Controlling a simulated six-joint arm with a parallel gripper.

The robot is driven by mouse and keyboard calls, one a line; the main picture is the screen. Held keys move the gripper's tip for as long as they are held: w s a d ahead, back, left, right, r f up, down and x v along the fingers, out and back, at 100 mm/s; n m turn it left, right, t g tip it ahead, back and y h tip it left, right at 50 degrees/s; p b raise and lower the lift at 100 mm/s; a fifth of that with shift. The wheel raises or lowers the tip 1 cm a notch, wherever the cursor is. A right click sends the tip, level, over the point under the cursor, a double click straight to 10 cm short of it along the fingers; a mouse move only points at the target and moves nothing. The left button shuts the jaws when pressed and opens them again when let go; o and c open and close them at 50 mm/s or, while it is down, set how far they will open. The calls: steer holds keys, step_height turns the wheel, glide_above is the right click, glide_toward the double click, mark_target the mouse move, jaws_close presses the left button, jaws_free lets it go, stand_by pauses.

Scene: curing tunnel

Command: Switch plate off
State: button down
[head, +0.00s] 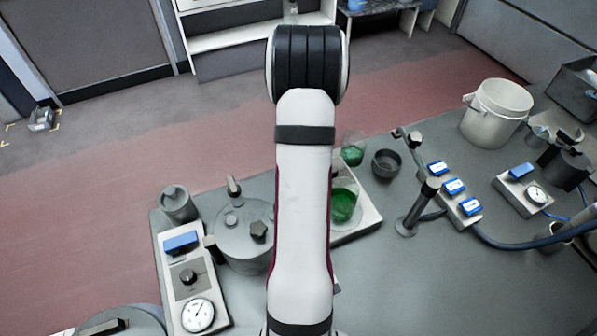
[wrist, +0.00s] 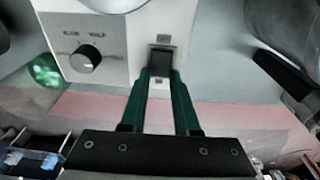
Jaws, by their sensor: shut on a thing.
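The white plate unit (head: 368,220) stands on the grey bench in the head view, partly hidden behind my arm. A beaker of green liquid (head: 343,204) stands on it. In the wrist view its white front panel (wrist: 120,50) carries a black round knob (wrist: 86,58) and a dark switch (wrist: 160,60) in a grey surround. My gripper (wrist: 162,74) has two green fingers close together at the switch, shut on it. The fingertips partly cover its lower part, so its on or off position cannot be told. The gripper is hidden in the head view.
Left of my arm are a lidded metal vessel (head: 244,240) and a gauge box (head: 190,282). To the right are a dark bowl (head: 386,164), a stand (head: 420,204), a blue-switched strip (head: 456,194) and a white bucket (head: 496,112). Bare bench lies at lower right.

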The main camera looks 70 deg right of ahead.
steer(key=shift+s+a+t+h, duration=0.1)
steer(key=shift+a+t+h, duration=0.1)
steer(key=shift+t+h, duration=0.35)
steer(key=c, duration=0.6)
jaws_free()
steer(key=shift+c, duration=0.2)
steer(key=shift+r, duration=0.15)
steer(key=v, duration=1.5)
steer(key=shift+r, duration=0.35)
